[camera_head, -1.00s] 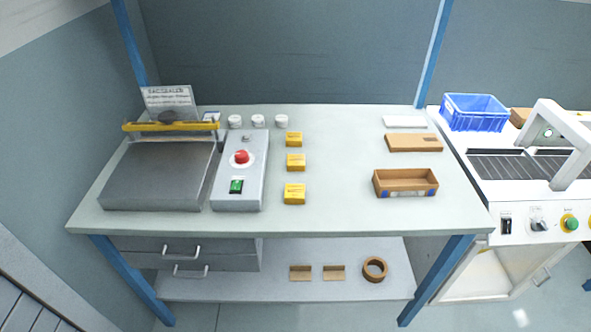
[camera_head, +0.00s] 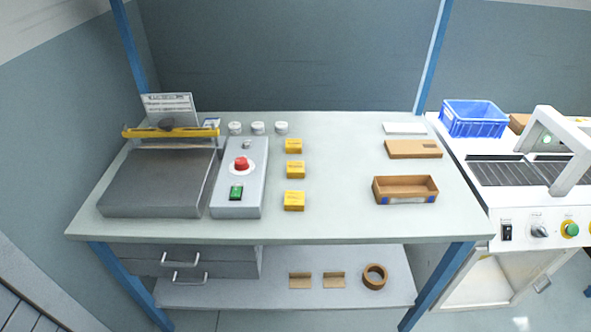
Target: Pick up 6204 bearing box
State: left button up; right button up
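Three small yellow boxes stand in a column on the light bench top, right of the grey control box. They are the far box (camera_head: 293,146), the middle box (camera_head: 295,170) and the near box (camera_head: 294,201). Their print is too small to read, so I cannot tell which is the 6204 bearing box. All three stand apart from each other, with nothing touching them. Neither of my grippers is in view.
A sealer (camera_head: 160,182) and a control box (camera_head: 240,180) with a red button fill the bench's left. Several white round containers (camera_head: 258,128) stand behind. An open cardboard box (camera_head: 405,189) and a flat carton (camera_head: 413,149) lie right. Bench space between is clear.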

aim_at(294, 169)
jog(key=i+l, duration=0.1)
jog(key=l, duration=0.6)
jog(key=i+l, duration=0.15)
jog(key=l, duration=0.15)
jog(key=l+u, duration=0.2)
jog(key=u, duration=0.2)
jog(key=l+u, duration=0.2)
jog(key=u, duration=0.2)
jog(key=l+u, duration=0.2)
jog(key=u, duration=0.65)
